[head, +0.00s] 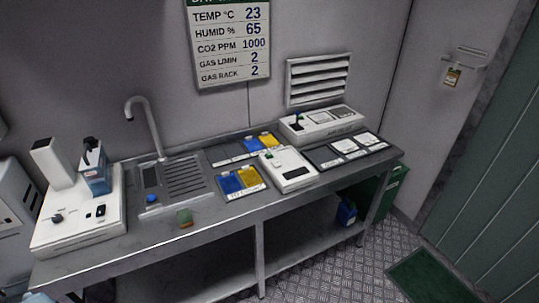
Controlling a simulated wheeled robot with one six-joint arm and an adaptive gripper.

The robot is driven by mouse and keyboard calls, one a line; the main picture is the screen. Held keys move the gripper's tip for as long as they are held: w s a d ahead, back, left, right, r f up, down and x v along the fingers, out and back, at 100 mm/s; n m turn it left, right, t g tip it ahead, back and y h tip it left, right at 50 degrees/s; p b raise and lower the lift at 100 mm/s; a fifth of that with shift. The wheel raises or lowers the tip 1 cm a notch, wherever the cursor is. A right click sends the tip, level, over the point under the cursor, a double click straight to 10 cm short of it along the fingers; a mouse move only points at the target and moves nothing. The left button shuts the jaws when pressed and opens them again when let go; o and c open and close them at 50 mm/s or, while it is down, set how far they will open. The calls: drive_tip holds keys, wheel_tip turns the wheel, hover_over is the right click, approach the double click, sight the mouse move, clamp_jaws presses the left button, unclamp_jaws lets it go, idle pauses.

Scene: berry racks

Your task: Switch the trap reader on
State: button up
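Several white devices stand on the metal bench, and I cannot read a label that tells which is the trap reader. A small white unit (288,172) with a dark display and a small green part sits mid-bench, beside blue and yellow cards (240,181). A wider white unit (322,123) with a dark upright lever or knob stands behind it, against the wall. A white machine (78,222) with a knob and a dark switch stands at the left end. No lit display is clear on any of them. My gripper is not in view.
A sink with a tap (146,125) and drainer (184,177) lies between the left machine and the cards. Floor is clear in front, with a green mat (432,278) at right.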

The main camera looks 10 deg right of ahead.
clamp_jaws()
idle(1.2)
